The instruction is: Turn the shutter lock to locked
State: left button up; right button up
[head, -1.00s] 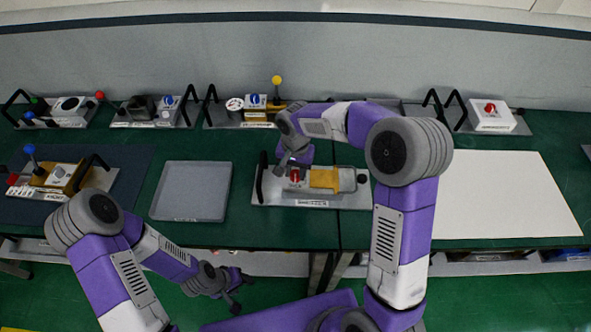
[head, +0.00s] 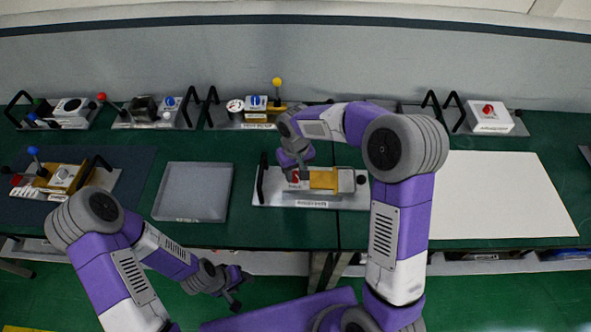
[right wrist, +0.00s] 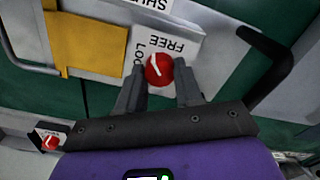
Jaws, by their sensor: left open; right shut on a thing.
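The shutter lock is a red round knob with a white pointer line, seen in the right wrist view (right wrist: 160,69) and in the head view (head: 295,177). It sits on a white label plate (right wrist: 178,46) reading FREE and LOC, the rest covered. The white line slants up toward the labels; I cannot tell exactly which it marks. My right gripper (right wrist: 160,88) is shut on the knob, one finger on each side. A yellow shutter (head: 323,180) lies beside the knob on the grey panel (head: 335,201). My left gripper (head: 236,290) is open and empty, low before the bench.
A black handle (head: 262,178) rises at the panel's left end, also near the gripper in the wrist view (right wrist: 272,62). A grey tray (head: 191,192) lies left of the panel and a white sheet (head: 505,195) lies right. Several other device panels line the back and left.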

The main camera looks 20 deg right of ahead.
aim_at(295, 175)
jog(key=n+p, duration=0.1)
jog(key=n, duration=0.4)
jog(key=shift+n, duration=0.3)
jog(key=shift+n+p, duration=0.65)
jog(key=shift+n, duration=1.55)
jog(key=o, duration=1)
jog(key=shift+o, duration=0.2)
notch_tip(295, 175, up, 8)
jog(key=shift+f+p, duration=0.2)
jog(key=shift+p, duration=0.15)
